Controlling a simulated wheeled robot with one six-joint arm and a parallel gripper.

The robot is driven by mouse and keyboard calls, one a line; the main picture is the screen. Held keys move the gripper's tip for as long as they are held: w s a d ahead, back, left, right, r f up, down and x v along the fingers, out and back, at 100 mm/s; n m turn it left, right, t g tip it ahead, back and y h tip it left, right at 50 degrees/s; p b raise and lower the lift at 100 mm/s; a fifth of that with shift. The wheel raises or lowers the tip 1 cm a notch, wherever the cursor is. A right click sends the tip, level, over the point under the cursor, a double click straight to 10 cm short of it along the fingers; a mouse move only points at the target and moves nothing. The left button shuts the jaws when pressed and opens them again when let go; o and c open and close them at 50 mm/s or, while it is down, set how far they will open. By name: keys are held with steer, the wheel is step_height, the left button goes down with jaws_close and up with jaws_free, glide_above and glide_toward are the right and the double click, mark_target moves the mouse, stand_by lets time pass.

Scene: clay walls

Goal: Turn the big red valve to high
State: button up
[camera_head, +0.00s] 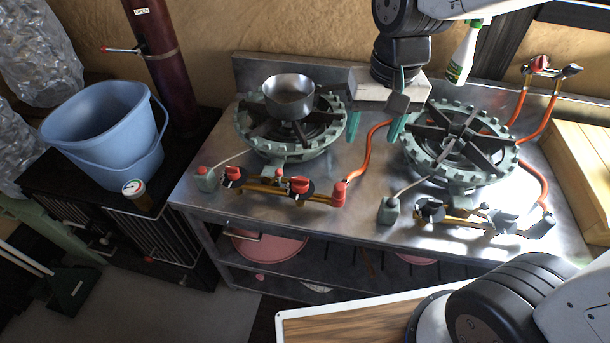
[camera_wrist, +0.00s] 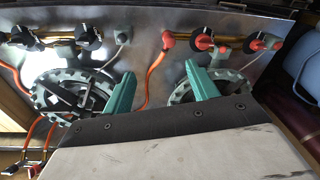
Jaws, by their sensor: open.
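Red valve knobs sit on the brass gas pipe at the front of the left burner: one in the middle (camera_head: 299,185) and one at the left (camera_head: 232,174). I cannot tell for sure which is the big one, nor read any high or low marking. In the wrist view the picture is turned round, and red knobs show at the top right, one (camera_wrist: 204,42) nearer the middle and one (camera_wrist: 254,45) farther right. My gripper (camera_head: 376,130) hangs between the two burners, behind the pipe, with its green fingers apart. It is empty and touches no knob; the fingertips (camera_wrist: 160,72) also show in the wrist view.
A metal pot (camera_head: 289,97) stands on the left burner (camera_head: 250,130). The right burner (camera_head: 412,150) is bare, with black valves (camera_head: 432,210) in front. Orange hoses (camera_head: 367,150) run close to my gripper. A blue bucket (camera_head: 100,130) and a spray bottle (camera_head: 463,55) stand nearby.

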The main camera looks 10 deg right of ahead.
glide_above(301, 178)
steer(key=shift+m+g, duration=0.4)
steer(key=f, duration=1.1)
steer(key=shift+s+d+f, duration=0.1)
steer(key=shift+d+f, duration=0.15)
steer(key=shift+f, duration=0.05)
steer(key=f, duration=0.7)
steer(key=shift+a+f, duration=0.3)
steer(key=shift+f, duration=0.1)
